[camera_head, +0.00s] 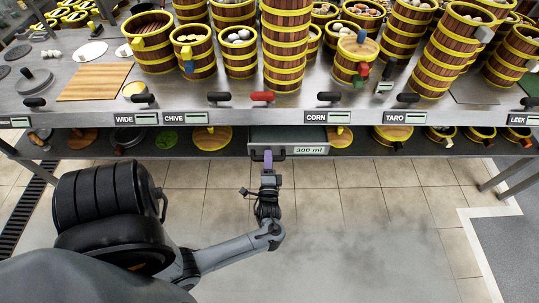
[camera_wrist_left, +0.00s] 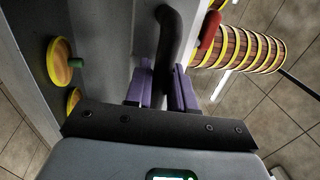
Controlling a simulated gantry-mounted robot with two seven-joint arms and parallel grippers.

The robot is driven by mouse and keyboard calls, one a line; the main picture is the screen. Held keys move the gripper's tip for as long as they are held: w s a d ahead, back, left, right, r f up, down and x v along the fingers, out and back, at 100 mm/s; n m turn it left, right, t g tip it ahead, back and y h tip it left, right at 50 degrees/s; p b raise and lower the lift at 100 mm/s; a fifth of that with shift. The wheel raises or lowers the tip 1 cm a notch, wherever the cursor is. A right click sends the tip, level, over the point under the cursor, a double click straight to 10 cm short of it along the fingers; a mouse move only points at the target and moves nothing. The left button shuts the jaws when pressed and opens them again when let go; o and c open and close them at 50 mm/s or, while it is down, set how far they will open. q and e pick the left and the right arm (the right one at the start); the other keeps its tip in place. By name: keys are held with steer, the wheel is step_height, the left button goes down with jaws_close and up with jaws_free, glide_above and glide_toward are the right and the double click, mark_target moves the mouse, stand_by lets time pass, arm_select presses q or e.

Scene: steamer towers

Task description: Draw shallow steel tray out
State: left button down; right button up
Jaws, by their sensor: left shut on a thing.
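The shallow steel tray (camera_head: 284,151) is on the lower shelf under the counter, with a "300 ml" label on its front. Its front edge shows just beyond the counter edge; its back part is hidden under the counter. My left gripper (camera_head: 268,158) reaches up from below to the tray's front. In the left wrist view, its purple fingers (camera_wrist_left: 163,88) are on either side of a curved black handle (camera_wrist_left: 174,42) and shut on it. My right gripper is not in view.
The counter (camera_head: 220,117) above carries steamer towers (camera_head: 286,50), with black and red handles along its front edge. Yellow-rimmed lids (camera_head: 212,138) and small baskets (camera_head: 440,136) sit on the lower shelf beside the tray. The tiled floor (camera_head: 350,220) in front is clear.

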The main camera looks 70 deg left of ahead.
arm_select(q)
steer(key=shift+v, duration=0.85)
steer(key=shift+r, duration=0.15)
steer(key=c, duration=1.1)
jaws_free()
steer(key=shift+s+d, duration=0.1)
steer(key=shift+d, duration=0.05)
steer(key=p+v, duration=0.1)
steer(key=v, duration=0.6)
steer(key=shift+d, duration=0.15)
